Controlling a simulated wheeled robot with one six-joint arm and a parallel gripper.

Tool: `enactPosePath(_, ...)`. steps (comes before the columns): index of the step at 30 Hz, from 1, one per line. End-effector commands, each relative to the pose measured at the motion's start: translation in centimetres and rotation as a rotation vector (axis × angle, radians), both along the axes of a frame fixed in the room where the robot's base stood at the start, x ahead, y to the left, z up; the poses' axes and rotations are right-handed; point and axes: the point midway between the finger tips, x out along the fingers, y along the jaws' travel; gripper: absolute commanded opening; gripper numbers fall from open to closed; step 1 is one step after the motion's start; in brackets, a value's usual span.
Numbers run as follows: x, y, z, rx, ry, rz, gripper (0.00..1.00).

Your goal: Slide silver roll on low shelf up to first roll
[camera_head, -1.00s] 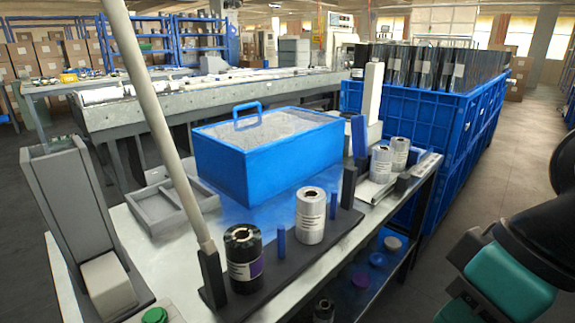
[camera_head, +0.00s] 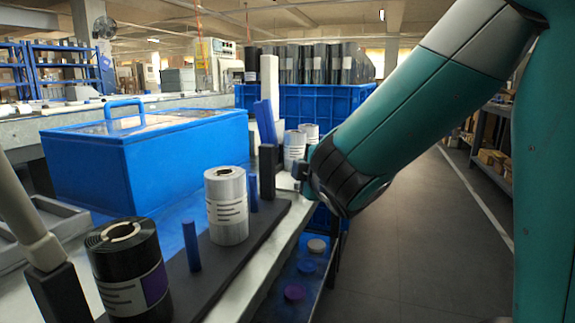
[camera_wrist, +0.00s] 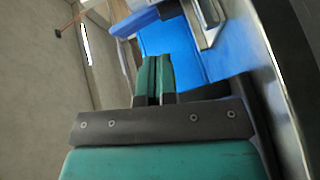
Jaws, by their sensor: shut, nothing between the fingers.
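Two silver rolls with white labels stand upright close together at the far end of the table, a nearer one (camera_head: 294,150) and a farther one (camera_head: 310,132). Another silver roll (camera_head: 228,205) stands on the dark base strip nearer to me, beside a black roll (camera_head: 125,270). I cannot tell which roll the task means. My gripper (camera_wrist: 154,62) is shut and empty in the wrist view, its teal fingers together over a blue surface. In the head view my arm reaches in from the right, and its wrist hides the area just right of the far rolls.
A large blue box (camera_head: 150,160) with a handle fills the table's left side. Blue posts (camera_head: 191,245) stand along the strip. Blue crates (camera_head: 335,100) with dark rolls stand behind. The aisle (camera_head: 420,250) at right is clear.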

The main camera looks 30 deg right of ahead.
Motion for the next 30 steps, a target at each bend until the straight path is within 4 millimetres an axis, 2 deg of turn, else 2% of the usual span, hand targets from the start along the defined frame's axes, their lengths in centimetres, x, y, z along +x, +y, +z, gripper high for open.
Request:
enactPosePath(1,0.2,-0.3,-0.4,-0.073,-0.027,0.007,0.00)
enactPosePath(3,0.4,-0.5,0.2,-0.149,-0.056,0.015,0.00)
enactPosePath(6,0.6,-0.5,0.8,-0.197,-0.072,0.020,0.00)
enactPosePath(19,3.0,-0.9,1.3,-0.200,-0.066,0.028,0.00)
enactPosePath(30,9.6,-3.3,1.6,-0.196,-0.071,0.021,0.00)
